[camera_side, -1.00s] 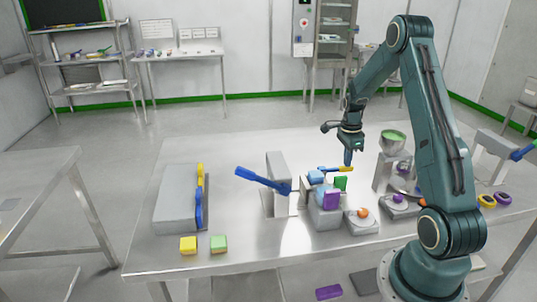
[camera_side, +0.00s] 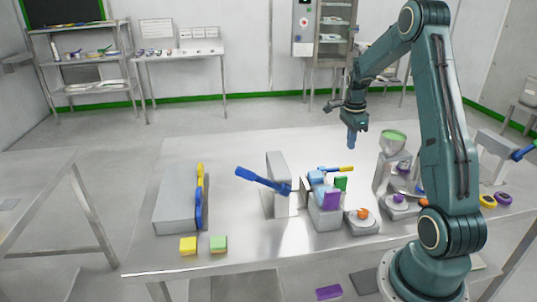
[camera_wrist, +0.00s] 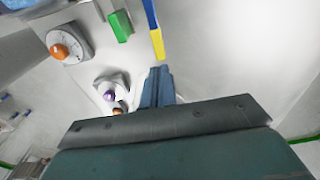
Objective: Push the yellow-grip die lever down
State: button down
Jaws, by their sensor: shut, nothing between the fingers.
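The die lever is a blue bar with a yellow grip (camera_side: 345,169), sticking out to the right from the top of a small grey press (camera_side: 327,215) with blue parts. It looks close to level in the side view. In the wrist view, the yellow grip (camera_wrist: 157,44) is just beyond my fingertips. My gripper (camera_side: 351,145) is shut and empty, pointing down above the yellow grip with a visible gap. Its blue fingers also show in the wrist view (camera_wrist: 160,76).
A green block (camera_side: 340,184) and a purple block (camera_side: 331,200) are on the press. An orange-knob dial (camera_side: 362,216) and a purple-knob dial (camera_side: 398,204) stand to its right. A long blue lever (camera_side: 262,180) rises to the left. A green-filled hopper (camera_side: 393,142) is right of my gripper.

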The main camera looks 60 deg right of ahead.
notch_tip(320, 180, up, 7)
jog(key=w+a+r+n+t+h, duration=0.1)
jog(key=a+r+n, duration=0.3)
jog(key=a, duration=0.2)
jog(key=w+a+r+n+t, duration=0.1)
jog(key=a+r+n, duration=0.2)
jog(key=a, duration=0.3)
jog(key=s+a+r+n+t, duration=0.1)
jog(key=s+a+n, duration=0.3)
jog(key=a+n, duration=0.2)
jog(key=s+a+r+n+t+y, duration=0.1)
jog(key=s+a+n, duration=0.4)
jog(key=a, duration=0.5)
jog(key=s+a+n+t, duration=0.2)
jog(key=s+a+n, duration=0.3)
jog(key=a+n, duration=0.3)
jog(key=shift+s+a+r+n, duration=0.15)
jog(key=shift+s+r+n, duration=0.1)
jog(key=shift+r+n, duration=0.2)
